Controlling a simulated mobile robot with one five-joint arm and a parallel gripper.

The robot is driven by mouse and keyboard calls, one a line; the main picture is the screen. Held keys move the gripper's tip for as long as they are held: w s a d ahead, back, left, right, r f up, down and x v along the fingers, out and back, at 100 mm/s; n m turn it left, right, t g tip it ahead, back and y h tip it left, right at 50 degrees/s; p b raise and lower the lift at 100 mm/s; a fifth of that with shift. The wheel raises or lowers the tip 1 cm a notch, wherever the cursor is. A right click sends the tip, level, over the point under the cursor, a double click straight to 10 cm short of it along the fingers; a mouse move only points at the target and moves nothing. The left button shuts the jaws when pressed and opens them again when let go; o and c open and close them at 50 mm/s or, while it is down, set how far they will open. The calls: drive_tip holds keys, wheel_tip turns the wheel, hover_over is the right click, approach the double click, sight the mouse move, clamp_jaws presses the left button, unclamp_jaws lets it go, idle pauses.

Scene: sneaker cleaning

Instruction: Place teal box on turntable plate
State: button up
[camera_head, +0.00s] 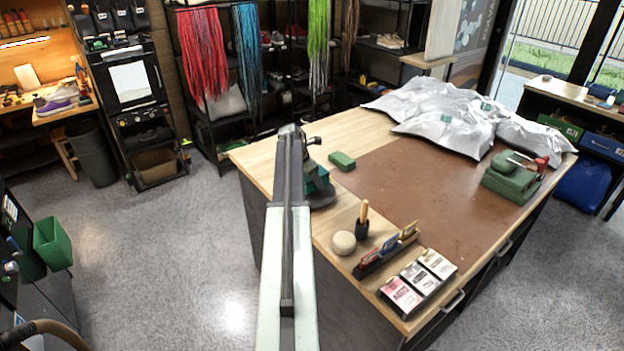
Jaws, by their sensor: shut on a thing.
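The teal box (317,183) shows just right of my arm at the left part of the workbench, partly hidden behind the arm. My gripper (309,166) points down at the arm's far end and is shut on the teal box; its fingers are small and dark here. The dark round turntable plate (323,202) shows below the box, its left side hidden by my arm. The box appears over the plate; I cannot tell whether it touches it.
A small green block (342,161) lies right of the box, by the brown mat (420,185). A round pale sponge (344,243), a brush in a dark holder (362,222) and a card rack (386,252) stand nearer. Silver bags (440,110) lie at the back.

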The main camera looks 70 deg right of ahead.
drive_tip(key=shift+f+b, duration=0.45)
drive_tip(key=shift+f, duration=0.5)
drive_tip(key=shift+f+b, duration=0.6)
drive_tip(key=shift+f, duration=0.05)
drive_tip(key=o, duration=1.8)
drive_tip(key=shift+r, duration=0.1)
drive_tip(key=shift+o, duration=0.2)
